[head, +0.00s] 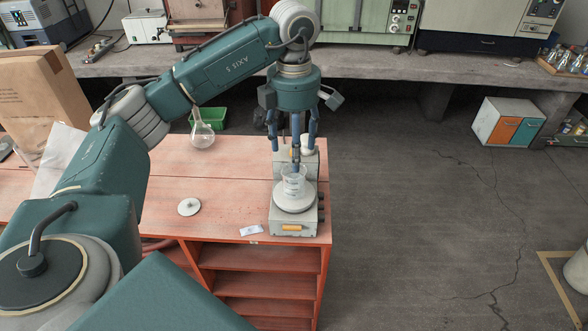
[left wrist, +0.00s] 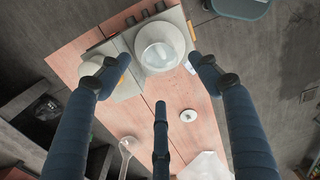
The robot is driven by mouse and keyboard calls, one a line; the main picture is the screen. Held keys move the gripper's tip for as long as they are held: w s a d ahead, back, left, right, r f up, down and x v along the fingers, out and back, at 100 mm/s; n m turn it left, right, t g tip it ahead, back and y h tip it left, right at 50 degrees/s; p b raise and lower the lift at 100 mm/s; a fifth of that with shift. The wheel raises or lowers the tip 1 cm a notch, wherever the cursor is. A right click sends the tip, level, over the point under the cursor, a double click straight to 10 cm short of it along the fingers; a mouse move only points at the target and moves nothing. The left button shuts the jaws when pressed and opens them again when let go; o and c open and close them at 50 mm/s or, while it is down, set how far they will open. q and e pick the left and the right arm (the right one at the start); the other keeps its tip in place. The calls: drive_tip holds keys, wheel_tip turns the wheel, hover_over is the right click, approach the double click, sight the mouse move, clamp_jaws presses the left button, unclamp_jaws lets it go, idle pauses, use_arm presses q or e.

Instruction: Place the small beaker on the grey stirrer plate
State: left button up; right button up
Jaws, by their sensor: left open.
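The small clear beaker (head: 292,183) stands upright on the round plate (head: 296,203) of the grey stirrer, near the table's right edge. In the left wrist view the beaker (left wrist: 158,56) appears as a round glass rim within the plate's pale disc. My left gripper (head: 296,157) points down just above the beaker. Its fingers are spread, and in the left wrist view the gripper (left wrist: 160,85) shows its fingertips apart from the glass. My right gripper is in neither view.
A second grey device (head: 309,163) stands right behind the stirrer. A round-bottom flask (head: 202,135), a small white disc (head: 189,206) and a white label (head: 251,230) are on the red table (head: 225,187). A green bin (head: 211,118) lies behind.

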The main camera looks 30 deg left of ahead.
use_arm(q)
wheel_tip(320, 180, up, 5)
drive_tip(key=shift+f, duration=0.1)
idle(0.7)
